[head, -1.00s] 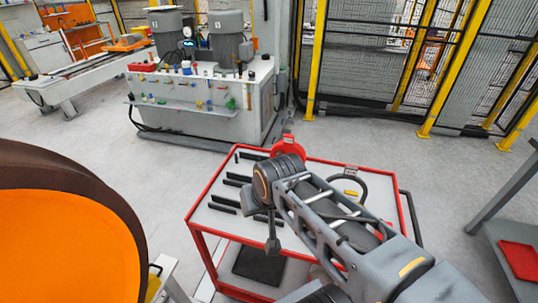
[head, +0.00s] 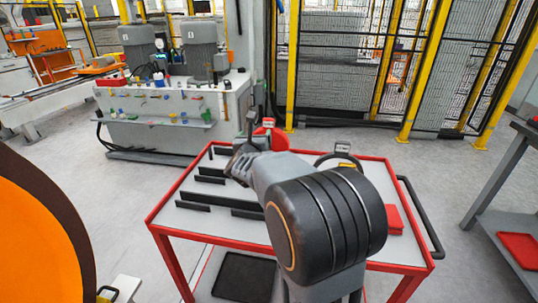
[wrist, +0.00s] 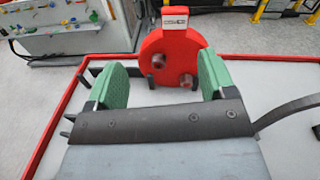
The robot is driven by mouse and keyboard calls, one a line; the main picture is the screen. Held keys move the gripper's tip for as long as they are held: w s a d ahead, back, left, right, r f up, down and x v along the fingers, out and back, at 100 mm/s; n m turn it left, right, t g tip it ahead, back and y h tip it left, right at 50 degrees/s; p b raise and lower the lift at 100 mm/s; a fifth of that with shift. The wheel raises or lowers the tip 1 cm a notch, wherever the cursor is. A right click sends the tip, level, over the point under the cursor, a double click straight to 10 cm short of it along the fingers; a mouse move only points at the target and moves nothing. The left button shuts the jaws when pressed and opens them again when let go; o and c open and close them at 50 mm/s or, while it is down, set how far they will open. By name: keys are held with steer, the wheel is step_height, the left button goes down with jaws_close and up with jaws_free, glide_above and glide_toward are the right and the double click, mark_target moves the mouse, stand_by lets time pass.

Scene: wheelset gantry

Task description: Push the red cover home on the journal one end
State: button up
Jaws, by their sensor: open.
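The red cover (wrist: 174,52) stands upright on the tray cart, beyond my fingers in the wrist view. It is a round red disc with a label on top and two dark studs on its face. It also shows in the head view (head: 278,136), partly hidden by my arm. My gripper (wrist: 160,78) is open, its two green pads on either side of the cover in the picture, with a gap at each side. I cannot tell how far ahead the cover is. In the head view my gripper (head: 243,140) is small and partly hidden. The journal end cannot be made out.
The red-rimmed cart (head: 165,215) carries several dark bars (head: 193,206) and a red block (head: 393,218). A large orange wheel (head: 30,245) with a dark rim is at the left. A grey bench (head: 490,225) stands at the right. Open floor surrounds the cart.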

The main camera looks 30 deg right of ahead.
mark_target(268, 122)
steer(key=w+d, duration=0.1)
steer(key=d, duration=0.1)
steer(key=w+d+m, duration=0.1)
steer(key=w+d, duration=0.1)
steer(key=w+d+m+h+p, duration=0.1)
steer(key=w+d, duration=0.1)
steer(key=d, duration=0.1)
steer(key=shift+w+f, duration=0.1)
steer(key=shift+f, duration=0.3)
steer(key=shift+f+p+x, duration=0.2)
steer(key=shift+p+x, duration=0.8)
steer(key=shift+x, duration=2.05)
steer(key=shift+c, duration=0.4)
jaws_close()
